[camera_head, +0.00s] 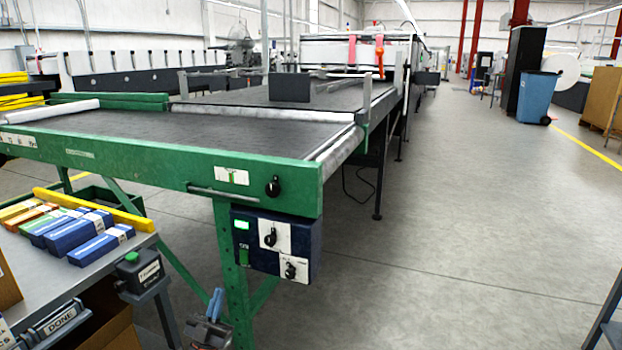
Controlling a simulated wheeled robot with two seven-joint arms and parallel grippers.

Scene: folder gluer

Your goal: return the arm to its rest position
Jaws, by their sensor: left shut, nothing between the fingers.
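My left gripper (215,304) shows low in the picture, left of centre, with its bluish fingertips pointing up. It is shut and empty. It is in front of the green leg of the conveyor, below the control box (276,244), and appears apart from both. My right gripper is not in view.
The green-framed conveyor (150,168) runs away from me.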

